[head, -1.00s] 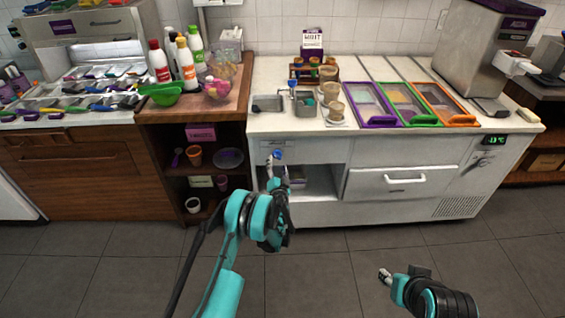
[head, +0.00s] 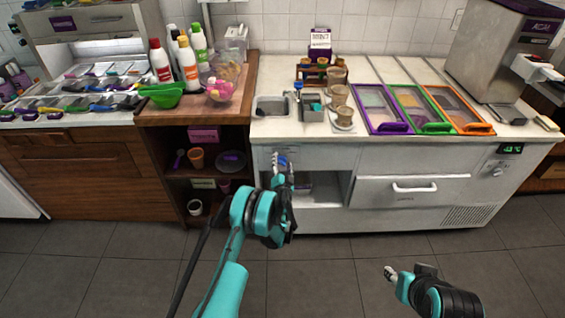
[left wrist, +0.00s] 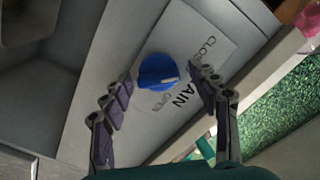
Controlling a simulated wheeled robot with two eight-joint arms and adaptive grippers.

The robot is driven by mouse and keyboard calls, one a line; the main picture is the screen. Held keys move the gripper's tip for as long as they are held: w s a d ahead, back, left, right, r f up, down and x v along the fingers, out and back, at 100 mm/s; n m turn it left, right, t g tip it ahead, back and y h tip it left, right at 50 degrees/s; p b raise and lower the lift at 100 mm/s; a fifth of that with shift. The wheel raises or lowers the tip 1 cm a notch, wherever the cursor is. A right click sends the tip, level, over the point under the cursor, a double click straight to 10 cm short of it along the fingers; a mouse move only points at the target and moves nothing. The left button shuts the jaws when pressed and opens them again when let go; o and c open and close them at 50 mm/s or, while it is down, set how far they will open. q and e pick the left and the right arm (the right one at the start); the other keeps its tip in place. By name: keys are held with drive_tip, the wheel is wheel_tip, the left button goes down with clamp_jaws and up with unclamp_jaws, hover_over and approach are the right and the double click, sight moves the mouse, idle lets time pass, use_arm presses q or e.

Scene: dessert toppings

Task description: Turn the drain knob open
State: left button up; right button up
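The blue drain knob (left wrist: 158,71) sits on a pale panel with a label (left wrist: 188,55) reading CLOSE, DRAIN and OPEN. In the head view the knob (head: 281,160) is small, on the counter front below the sink, partly hidden by my gripper. My left gripper (left wrist: 161,79) is open, with one purple-padded finger on each side of the knob and visible gaps between. It also shows in the head view (head: 281,172) at the counter front. My right gripper (head: 405,273) is over the floor at the lower right, away from the counter; its opening is unclear.
The small sink (head: 272,107) is above the knob. An open cabinet bay (head: 318,188) lies right of my left gripper, with a drawer (head: 412,190) farther right. A wooden shelf unit (head: 207,220) stands to the left. The floor in front is clear.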

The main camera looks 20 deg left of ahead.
use_arm(q)
drive_tip(key=c, duration=1.1)
drive_tip(key=shift+m, duration=0.3)
drive_tip(key=m, duration=0.4)
drive_tip(key=shift+f, duration=0.1)
drive_tip(key=m, duration=0.5)
drive_tip(key=shift+f, duration=0.1)
drive_tip(key=m, duration=0.4)
drive_tip(key=shift+f+m, duration=0.15)
drive_tip(key=shift+m, duration=1.95)
